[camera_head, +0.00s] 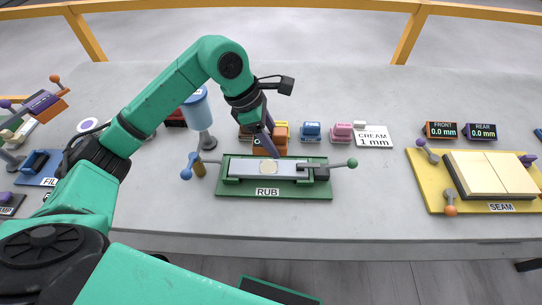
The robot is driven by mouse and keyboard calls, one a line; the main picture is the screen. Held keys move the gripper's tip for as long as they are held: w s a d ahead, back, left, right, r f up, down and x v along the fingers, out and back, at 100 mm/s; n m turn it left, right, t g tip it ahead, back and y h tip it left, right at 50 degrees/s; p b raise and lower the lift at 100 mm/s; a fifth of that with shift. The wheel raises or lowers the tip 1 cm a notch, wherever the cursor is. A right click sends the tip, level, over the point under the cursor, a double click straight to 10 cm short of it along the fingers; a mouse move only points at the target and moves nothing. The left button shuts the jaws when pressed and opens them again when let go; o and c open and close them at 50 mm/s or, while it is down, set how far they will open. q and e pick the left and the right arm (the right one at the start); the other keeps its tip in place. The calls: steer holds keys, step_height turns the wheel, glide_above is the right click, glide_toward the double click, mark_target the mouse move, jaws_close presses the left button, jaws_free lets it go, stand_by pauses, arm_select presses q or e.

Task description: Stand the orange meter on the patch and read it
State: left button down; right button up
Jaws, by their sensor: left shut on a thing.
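The orange meter (268,144) is an orange block just behind the grey slab on the green RUB board. My left gripper (267,124) reaches down over it and is shut on it; a dark purple part shows between jaws and block. Whether the meter touches the table or hangs just above it I cannot tell. The patch (269,168) is a round beige spot on the grey slab (248,166), a little in front of the meter. Nothing stands on it. My right gripper is not in view.
Clamp handles with a blue knob (186,174) and a green knob (352,162) flank the slab. Behind are blue (311,131) and pink (341,132) blocks and a CREAM card (373,138). FRONT (441,130) and REAR (482,131) displays read 0.0 mm. A yellow SEAM board (435,187) lies right.

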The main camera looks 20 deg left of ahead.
arm_select(q)
glide_above(276, 167)
steer(key=a, duration=0.2)
steer(key=f, duration=0.5)
steer(key=shift+s+d+p, duration=0.2)
steer(key=shift+p, duration=0.15)
step_height(276, 167, down, 4)
steer(key=shift+d+p, duration=0.15)
steer(key=shift+p, duration=0.35)
steer(key=shift+s+f, duration=0.1)
steer(key=shift+f, duration=0.2)
steer(key=shift+f+b, duration=0.25)
steer(key=shift+b, duration=0.05)
steer(key=shift+c, duration=0.9)
jaws_free()
steer(key=shift+r, duration=0.1)
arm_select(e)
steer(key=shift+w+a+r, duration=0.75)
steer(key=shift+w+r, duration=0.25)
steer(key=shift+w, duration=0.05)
arm_select(q)
steer(key=shift+r, duration=0.1)
